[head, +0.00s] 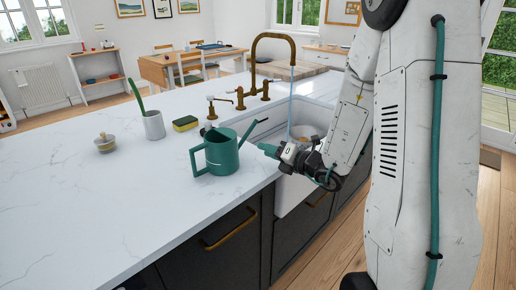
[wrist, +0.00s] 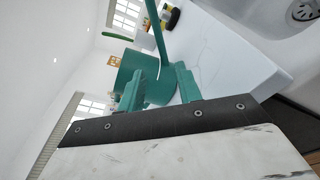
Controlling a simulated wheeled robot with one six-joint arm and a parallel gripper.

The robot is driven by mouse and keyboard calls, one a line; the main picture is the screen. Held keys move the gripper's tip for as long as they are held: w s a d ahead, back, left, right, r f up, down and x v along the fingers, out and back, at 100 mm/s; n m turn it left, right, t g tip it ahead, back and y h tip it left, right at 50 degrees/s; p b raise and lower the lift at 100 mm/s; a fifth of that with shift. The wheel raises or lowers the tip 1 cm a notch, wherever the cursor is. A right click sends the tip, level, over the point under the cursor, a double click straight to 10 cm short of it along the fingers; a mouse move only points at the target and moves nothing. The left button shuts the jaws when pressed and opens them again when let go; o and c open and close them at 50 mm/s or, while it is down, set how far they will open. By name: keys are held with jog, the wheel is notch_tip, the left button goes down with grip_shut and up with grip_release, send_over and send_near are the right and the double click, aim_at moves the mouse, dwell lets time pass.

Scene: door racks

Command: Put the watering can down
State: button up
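The teal watering can (head: 222,155) stands upright on the white marble counter near its front edge, beside the sink. Its handle points left and its spout points right, toward the sink. My gripper (head: 267,150) is just right of the can, low over the counter's sink-side edge, with a small gap between them. In the wrist view the two teal fingers of my gripper (wrist: 160,82) are spread apart with nothing held between them. The can (wrist: 155,88) shows beyond the fingertips there, partly hidden by them, with its spout rising upward in the picture.
The white sink (head: 294,190) lies right of the can, below a brass tap (head: 272,42) with a thin blue stream. A sponge (head: 185,123), a grey pot (head: 153,125) and a lidded jar (head: 105,143) stand farther back. The counter's left front is clear.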

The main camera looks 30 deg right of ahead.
jog(key=shift+s+a+r, duration=0.1)
jog(key=shift+s+r, duration=0.05)
jog(key=shift+s, duration=0.15)
jog(key=s+a+r+n+g+y, duration=0.5)
jog(key=a+r+n, duration=0.1)
jog(key=a+n, duration=0.45)
jog(key=s+a+r+n+g, duration=0.1)
jog(key=s+a+n+g, duration=0.3)
jog(key=s+n, duration=0.25)
jog(key=s+a+r+n+g, duration=0.2)
jog(key=s+a+n+g, duration=0.3)
jog(key=n, duration=0.3)
jog(key=s+d+r+n+h, duration=0.1)
jog(key=s+d+n+h, duration=1)
jog(key=s+n, duration=0.3)
jog(key=n+h, duration=0.1)
jog(key=n, duration=0.1)
jog(key=shift+d+r+n, duration=0.15)
jog(key=shift+r+n, duration=0.25)
